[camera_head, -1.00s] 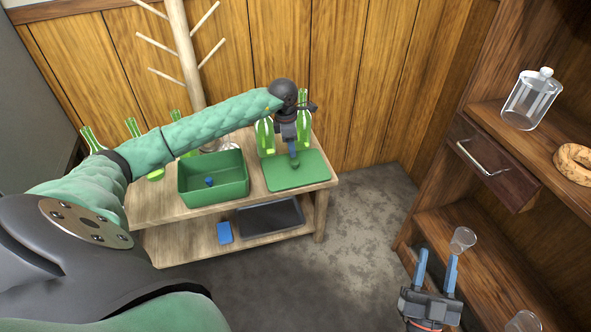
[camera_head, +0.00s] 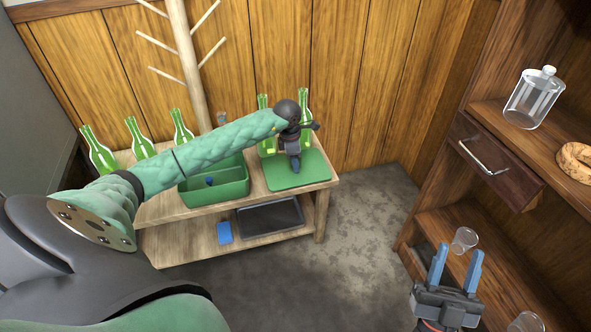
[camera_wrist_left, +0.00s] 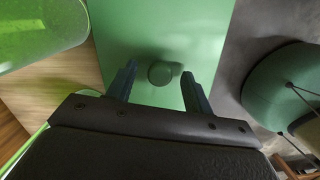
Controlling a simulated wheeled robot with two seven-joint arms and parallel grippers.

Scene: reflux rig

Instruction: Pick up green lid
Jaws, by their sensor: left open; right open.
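The green lid (camera_head: 316,172) lies flat on the right end of the wooden table. In the left wrist view the lid (camera_wrist_left: 162,30) fills the middle, with a small round green knob (camera_wrist_left: 160,73) on it. My left gripper (camera_head: 296,170) is over the lid, pointing down. In its wrist view its open fingers (camera_wrist_left: 159,74) stand on either side of the knob, apart from it. In the head view the knob is hidden by the gripper. My right gripper (camera_head: 457,264) is open and empty, in front of the shelf at lower right.
A green box (camera_head: 215,195) with a small blue thing inside stands left of the lid. Green bottles (camera_head: 97,152) stand along the table's back, two close behind the lid. A dark tray (camera_head: 270,217) is on the lower shelf. The cabinet at right holds glassware (camera_head: 534,98).

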